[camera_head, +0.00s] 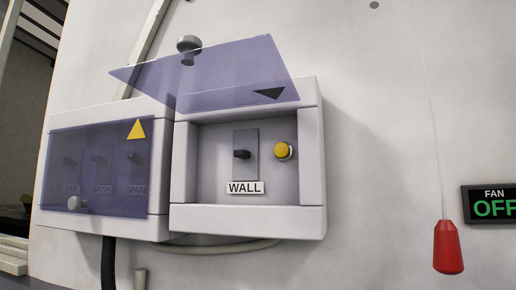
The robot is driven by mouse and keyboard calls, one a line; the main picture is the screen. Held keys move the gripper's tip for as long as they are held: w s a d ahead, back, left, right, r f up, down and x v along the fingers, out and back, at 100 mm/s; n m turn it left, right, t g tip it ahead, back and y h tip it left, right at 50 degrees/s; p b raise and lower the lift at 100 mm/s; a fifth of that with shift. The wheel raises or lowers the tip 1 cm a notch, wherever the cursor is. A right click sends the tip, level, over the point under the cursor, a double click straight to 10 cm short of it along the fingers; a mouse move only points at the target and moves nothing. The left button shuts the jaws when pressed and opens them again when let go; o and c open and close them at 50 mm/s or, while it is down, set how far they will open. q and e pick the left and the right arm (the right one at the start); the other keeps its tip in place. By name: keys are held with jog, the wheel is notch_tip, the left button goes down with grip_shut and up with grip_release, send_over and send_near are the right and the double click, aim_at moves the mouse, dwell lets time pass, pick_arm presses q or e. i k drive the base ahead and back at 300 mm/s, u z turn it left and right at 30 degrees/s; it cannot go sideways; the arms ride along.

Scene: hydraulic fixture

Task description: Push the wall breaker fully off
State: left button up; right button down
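The wall breaker (242,154) is a small dark toggle on a dark plate inside the right-hand grey box (313,160). A white label reading WALL (245,188) sits just below it. The toggle's nub points toward me, and I cannot tell its exact position. The box's tinted purple cover (215,75) is swung up and open, with a round grey knob (188,44) at its top. A yellow round button (283,151) is to the right of the breaker. Neither of my grippers is in view.
A left-hand box (100,165) with its tinted cover closed holds toggles labelled FAN, WASH and SPARE. A red pull handle (447,247) hangs on a cord at right, beside a FAN OFF sign (492,204). A dark cable (108,262) runs below the boxes. The space before the open box is clear.

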aim_at(240, 154)
jog(key=z, duration=1.6)
jog(key=i, duration=0.4)
jog(key=u, duration=2.2)
